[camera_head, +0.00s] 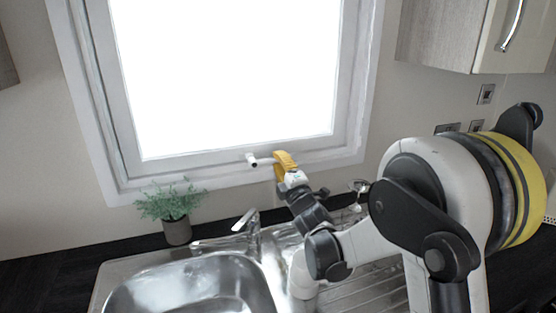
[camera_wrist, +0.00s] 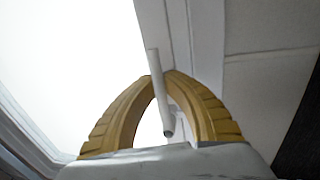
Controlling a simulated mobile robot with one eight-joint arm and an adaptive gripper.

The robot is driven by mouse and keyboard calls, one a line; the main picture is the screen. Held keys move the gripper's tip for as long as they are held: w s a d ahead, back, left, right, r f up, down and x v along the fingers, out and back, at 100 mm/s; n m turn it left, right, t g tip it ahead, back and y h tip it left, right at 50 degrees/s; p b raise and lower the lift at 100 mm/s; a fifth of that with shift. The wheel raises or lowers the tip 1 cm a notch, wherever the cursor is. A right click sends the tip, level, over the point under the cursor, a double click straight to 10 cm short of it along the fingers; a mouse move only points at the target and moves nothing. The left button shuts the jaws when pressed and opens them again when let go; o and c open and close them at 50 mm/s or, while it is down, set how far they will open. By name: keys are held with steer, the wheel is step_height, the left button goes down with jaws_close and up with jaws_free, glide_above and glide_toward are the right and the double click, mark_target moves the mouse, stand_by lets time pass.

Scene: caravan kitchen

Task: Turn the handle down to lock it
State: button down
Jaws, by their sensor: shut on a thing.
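The white window handle (camera_head: 263,161) is at the bottom of the window frame in the head view. It sticks out roughly level to the left of my gripper (camera_head: 281,154). In the wrist view the handle (camera_wrist: 161,105) is a thin white bar running between my two yellow fingers. The fingertips (camera_wrist: 158,76) close in on it from both sides, and its rounded end lies nearer the palm. My gripper is shut on the handle. The handle's mount is partly hidden behind the fingers in the head view.
The window (camera_head: 230,75) is bright white in a pale frame. Below are a steel sink (camera_head: 185,285), a tap (camera_head: 250,235) and a potted plant (camera_head: 177,230) at left. My arm fills the right side over the drainer. A wall cupboard (camera_head: 440,35) hangs upper right.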

steer(key=shift+f, duration=0.15)
stand_by(0.4)
steer(key=c, duration=1.4)
jaws_free()
steer(key=shift+s, duration=0.15)
steer(key=v, duration=1.2)
